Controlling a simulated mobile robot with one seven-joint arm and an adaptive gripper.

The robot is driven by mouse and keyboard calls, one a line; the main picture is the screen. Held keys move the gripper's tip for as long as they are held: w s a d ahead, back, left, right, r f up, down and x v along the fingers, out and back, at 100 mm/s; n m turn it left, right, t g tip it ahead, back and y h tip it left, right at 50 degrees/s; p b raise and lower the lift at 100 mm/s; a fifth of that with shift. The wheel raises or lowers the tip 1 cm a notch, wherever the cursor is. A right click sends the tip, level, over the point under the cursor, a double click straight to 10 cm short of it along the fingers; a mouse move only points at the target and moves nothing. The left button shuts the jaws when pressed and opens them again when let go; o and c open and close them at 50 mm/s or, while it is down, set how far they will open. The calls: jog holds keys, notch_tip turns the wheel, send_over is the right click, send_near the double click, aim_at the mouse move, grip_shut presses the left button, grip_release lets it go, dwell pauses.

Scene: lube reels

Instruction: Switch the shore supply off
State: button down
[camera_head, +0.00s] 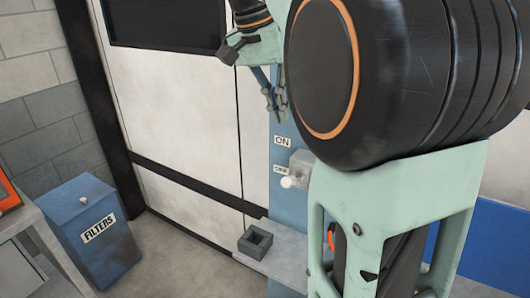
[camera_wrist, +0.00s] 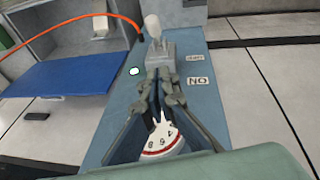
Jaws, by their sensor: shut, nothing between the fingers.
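A grey switch box (camera_head: 301,160) is mounted on a blue panel (camera_head: 283,122). Its lever has a pale knob (camera_head: 289,182) and points down, on the side of the lower label, which reads OFF (camera_head: 281,169). The ON label (camera_head: 283,142) is above. The wrist view shows the panel upside down, with the switch box (camera_wrist: 163,58) beyond my fingertips and the lever knob (camera_wrist: 153,26) past it. My gripper (camera_head: 276,112) is shut and empty, above the switch in the head view. Whether the fingertips touch the box cannot be told.
A gauge (camera_wrist: 163,142) shows between my fingers. An orange hose (camera_wrist: 85,19) runs near the lever. A blue FILTERS bin (camera_head: 92,235) stands at left, and a small dark square holder (camera_head: 255,242) sits on a low grey ledge (camera_head: 275,262).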

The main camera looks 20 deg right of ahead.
jog(key=shift+f, duration=0.1)
send_over(292, 181)
jog(key=w, duration=0.4)
notch_tip(292, 181, down, 8)
jog(key=f, duration=0.1)
jog(key=shift+s+d+f, duration=0.1)
jog(key=shift+s+f, duration=0.1)
jog(key=shift+f, duration=0.45)
jog(key=shift+s+d+f, duration=0.1)
jog(key=shift+s+f, duration=0.1)
jog(key=shift+f, duration=0.4)
jog(key=shift+s+a+f, duration=0.2)
jog(key=shift+s+f, duration=0.1)
jog(key=shift+f, duration=0.3)
jog(key=shift+w+a+f+b, duration=0.1)
jog(key=shift+f+b, duration=0.1)
jog(key=shift+b, duration=0.4)
